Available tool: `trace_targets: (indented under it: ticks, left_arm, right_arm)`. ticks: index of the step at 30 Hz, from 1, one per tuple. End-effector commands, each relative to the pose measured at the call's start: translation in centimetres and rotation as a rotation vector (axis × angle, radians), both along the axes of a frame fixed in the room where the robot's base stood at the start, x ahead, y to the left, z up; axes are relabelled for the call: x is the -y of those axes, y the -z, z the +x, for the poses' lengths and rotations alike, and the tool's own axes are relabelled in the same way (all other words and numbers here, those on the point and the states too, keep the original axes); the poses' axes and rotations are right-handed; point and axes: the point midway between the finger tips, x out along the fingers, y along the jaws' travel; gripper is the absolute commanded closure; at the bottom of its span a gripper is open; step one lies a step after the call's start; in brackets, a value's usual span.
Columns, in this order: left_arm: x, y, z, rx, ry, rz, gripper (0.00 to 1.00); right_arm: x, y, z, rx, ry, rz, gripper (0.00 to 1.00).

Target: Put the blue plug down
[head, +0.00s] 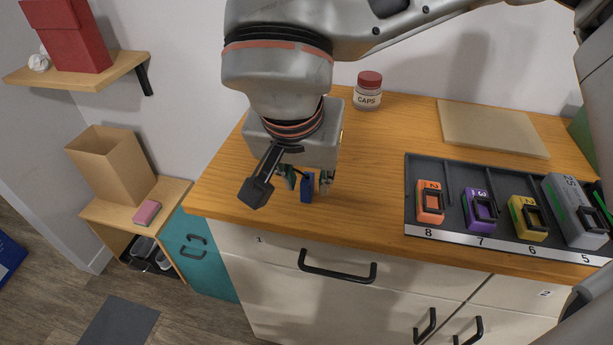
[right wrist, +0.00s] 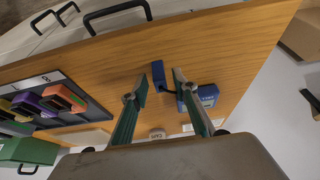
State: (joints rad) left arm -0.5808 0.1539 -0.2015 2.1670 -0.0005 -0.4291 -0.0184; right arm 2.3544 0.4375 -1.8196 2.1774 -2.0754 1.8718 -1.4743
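The blue plug (head: 307,188) is at the front left of the wooden counter, below my right gripper (head: 308,183). In the right wrist view the plug (right wrist: 158,74) lies between the fingertips (right wrist: 160,78), with a gap visible on each side, so the gripper is open around it. A short dark cable runs from the plug to a blue block (right wrist: 208,95), partly behind one finger. My gripper hides this block in the head view. I cannot tell whether the plug touches the counter. My left gripper is not in view.
A dark tray (head: 425,235) with orange, purple, yellow and grey blocks stands on the right. A red-lidded CAPS jar (head: 368,90) and a tan board (head: 492,128) are at the back. Counter between gripper and tray is clear. The counter's front edge (head: 300,231) is close.

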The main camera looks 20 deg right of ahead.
Motion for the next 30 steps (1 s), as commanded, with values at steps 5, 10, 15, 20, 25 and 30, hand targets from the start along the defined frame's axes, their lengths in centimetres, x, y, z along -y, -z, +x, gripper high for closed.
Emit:
trace_targets:
  ticks: [5,10,15,20,25,30]
  left_arm:
    - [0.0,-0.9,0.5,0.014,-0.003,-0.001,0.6]
    - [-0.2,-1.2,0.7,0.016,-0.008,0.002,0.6]
    - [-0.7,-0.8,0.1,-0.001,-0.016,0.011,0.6]
    - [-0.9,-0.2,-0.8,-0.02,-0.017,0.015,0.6]
    - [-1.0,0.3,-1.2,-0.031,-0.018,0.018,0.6]
    - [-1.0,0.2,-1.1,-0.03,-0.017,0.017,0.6]
  right_arm:
    - [-0.4,-2.2,-0.5,0.008,-0.001,0.001,0.71]
    - [-1.1,-5.6,-1.7,0.013,0.0,0.001,0.71]
    - [-1.9,-8.7,-2.8,0.01,0.0,0.001,0.71]
    - [-2.3,-10.5,-3.5,0.006,0.0,0.0,0.71]
    - [-2.5,-11.3,-3.8,0.003,0.001,-0.001,0.71]
    - [-2.5,-11.3,-3.9,0.001,0.0,-0.001,0.71]
